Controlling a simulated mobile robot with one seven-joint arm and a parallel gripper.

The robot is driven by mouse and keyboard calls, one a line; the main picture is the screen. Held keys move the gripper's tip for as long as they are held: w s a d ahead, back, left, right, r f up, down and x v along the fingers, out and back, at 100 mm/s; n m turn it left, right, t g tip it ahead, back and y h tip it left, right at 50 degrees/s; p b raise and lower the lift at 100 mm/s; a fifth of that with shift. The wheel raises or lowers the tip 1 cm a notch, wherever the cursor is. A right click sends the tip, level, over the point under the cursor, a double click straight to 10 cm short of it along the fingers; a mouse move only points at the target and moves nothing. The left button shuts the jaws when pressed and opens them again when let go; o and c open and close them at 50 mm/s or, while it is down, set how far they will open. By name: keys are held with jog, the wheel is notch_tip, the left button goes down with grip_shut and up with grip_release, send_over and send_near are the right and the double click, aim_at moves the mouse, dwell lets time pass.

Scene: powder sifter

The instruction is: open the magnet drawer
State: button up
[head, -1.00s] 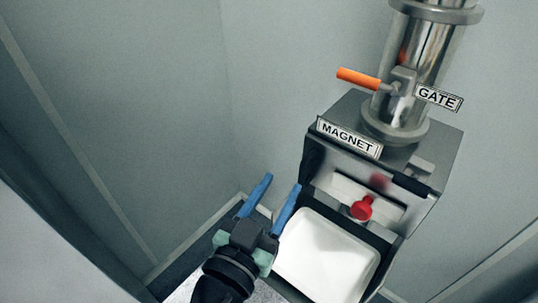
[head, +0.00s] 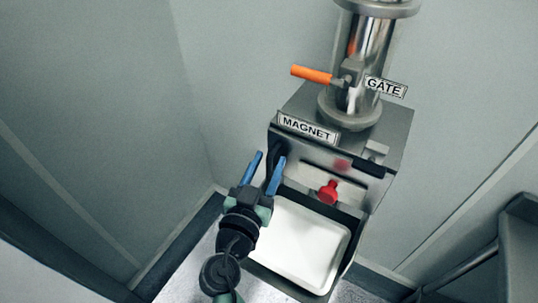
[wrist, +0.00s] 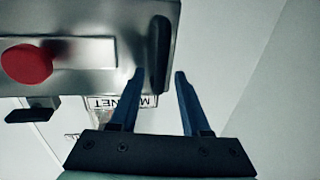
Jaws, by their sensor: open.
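The magnet drawer's pale front panel (head: 349,188) is set in the metal box under the MAGNET label (head: 308,129). It looks about flush with the box face. A red knob (head: 328,191) stands out from it; the knob also shows at the left of the wrist view (wrist: 27,63). A black bar (wrist: 159,52) runs along one side edge of the box face. My gripper (head: 268,163) is open and empty at the box's left front, left of the knob. In the wrist view, the fingertips (wrist: 159,78) lie either side of the black bar's end; contact is unclear.
A white tray (head: 296,250) sits below the drawer. An orange GATE handle (head: 311,74) sticks out left of the steel pipe (head: 370,50) above. A dark piece (head: 371,168) juts from the box at right. Grey walls enclose the place; a dark frame (head: 515,245) stands at right.

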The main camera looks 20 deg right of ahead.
jog(key=shift+w+d, duration=0.4)
grip_shut()
dwell(1.3)
